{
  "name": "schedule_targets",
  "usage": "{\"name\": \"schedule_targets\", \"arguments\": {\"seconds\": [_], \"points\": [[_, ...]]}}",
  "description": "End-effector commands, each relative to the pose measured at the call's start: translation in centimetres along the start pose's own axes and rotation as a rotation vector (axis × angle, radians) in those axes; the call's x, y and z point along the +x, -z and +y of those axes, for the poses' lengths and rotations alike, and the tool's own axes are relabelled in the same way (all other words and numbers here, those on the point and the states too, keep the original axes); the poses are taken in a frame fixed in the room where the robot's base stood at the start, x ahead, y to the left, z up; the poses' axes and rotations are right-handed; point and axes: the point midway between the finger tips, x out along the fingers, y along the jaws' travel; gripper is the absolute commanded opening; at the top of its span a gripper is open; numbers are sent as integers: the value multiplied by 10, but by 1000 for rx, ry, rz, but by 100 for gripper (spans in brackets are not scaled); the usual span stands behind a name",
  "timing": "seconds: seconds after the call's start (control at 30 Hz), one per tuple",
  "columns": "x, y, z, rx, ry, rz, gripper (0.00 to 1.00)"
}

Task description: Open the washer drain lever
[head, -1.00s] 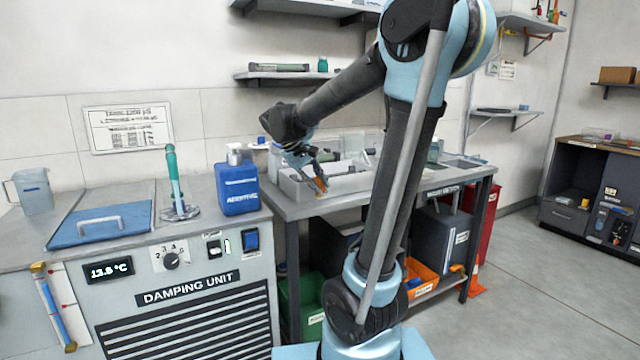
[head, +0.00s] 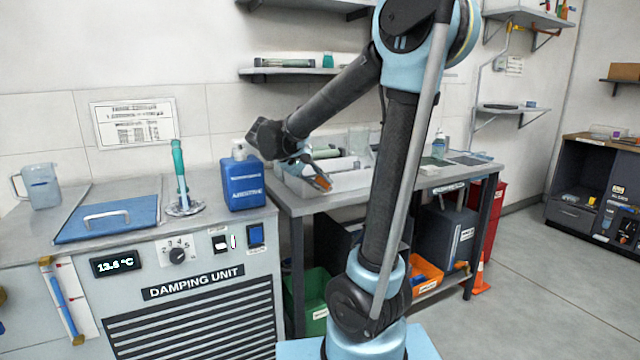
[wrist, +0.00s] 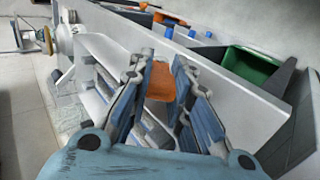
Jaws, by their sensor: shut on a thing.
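An orange lever-like piece (head: 323,183) shows at the front of a white open-topped tub (head: 296,187) on the middle bench. I take it for the drain lever. In the wrist view the orange piece (wrist: 160,82) lies between my two fingers. My gripper (head: 317,178) is shut on it, and my fingers also show in the wrist view (wrist: 161,75). The far end of the lever and its pivot are hidden by the fingers. How far it is turned I cannot tell.
The damping unit (head: 190,310) stands at left, with a blue lid (head: 108,222), blue canister (head: 243,185) and jug (head: 40,187) on top. A green bin (head: 306,300) and orange bin (head: 428,270) sit under the bench.

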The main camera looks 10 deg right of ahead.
Motion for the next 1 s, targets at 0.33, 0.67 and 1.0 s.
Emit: {"name": "schedule_targets", "arguments": {"seconds": [0.33,0.67,1.0], "points": [[0,-1,-1,0,2,-1,38],[-12,0,0,-1,2,1,38],[-76,1,-1,-3,2,1,38]]}}
